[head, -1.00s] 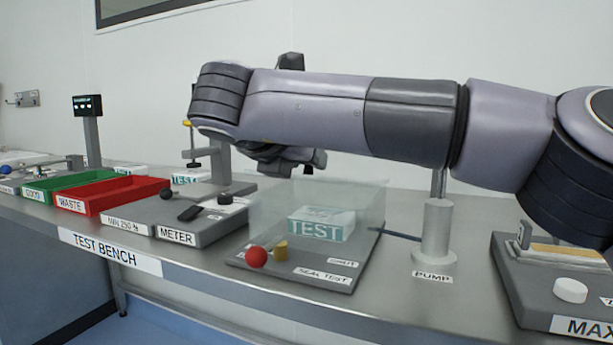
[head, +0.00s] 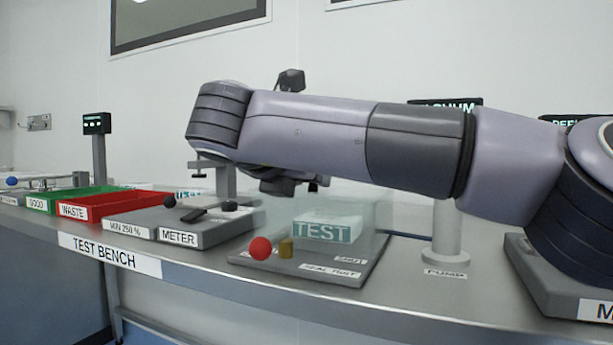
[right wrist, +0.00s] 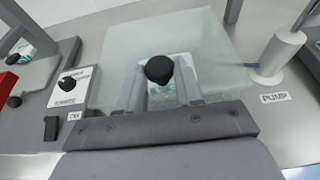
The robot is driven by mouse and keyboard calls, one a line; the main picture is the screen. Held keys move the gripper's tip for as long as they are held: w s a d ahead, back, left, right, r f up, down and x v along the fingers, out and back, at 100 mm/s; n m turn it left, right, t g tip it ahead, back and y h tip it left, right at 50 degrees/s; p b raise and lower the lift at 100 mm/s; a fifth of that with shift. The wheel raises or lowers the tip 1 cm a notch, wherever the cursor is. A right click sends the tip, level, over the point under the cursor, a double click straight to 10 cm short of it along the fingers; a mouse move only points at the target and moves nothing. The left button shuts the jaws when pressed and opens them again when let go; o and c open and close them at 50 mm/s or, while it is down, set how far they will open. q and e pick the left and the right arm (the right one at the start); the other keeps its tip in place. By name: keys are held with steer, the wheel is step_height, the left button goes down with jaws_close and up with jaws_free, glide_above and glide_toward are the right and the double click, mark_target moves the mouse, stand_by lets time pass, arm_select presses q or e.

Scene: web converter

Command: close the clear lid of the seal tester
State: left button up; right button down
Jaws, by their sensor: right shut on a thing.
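My right gripper (head: 287,187) is above the back left of the tester, partly hidden under my forearm. In the right wrist view, the clear lid (right wrist: 205,40) is below the fingers, and my right gripper (right wrist: 170,92) is shut on its black knob (right wrist: 159,70). My left gripper is not in view.
The meter (head: 200,230) stands left of the tester, with red (head: 105,206) and green (head: 50,200) trays further left. The pump (head: 446,240) stands close on the right. A narrow strip of bench in front of the tester is clear.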

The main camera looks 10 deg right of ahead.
steer(key=shift+a+f, duration=0.1)
steer(key=shift+f, duration=0.35)
steer(key=c, duration=0.8)
jaws_free()
steer(key=shift+c, duration=0.2)
steer(key=v, duration=0.7)
steer(key=shift+r+p, duration=0.3)
steer(key=shift+s, duration=0.1)
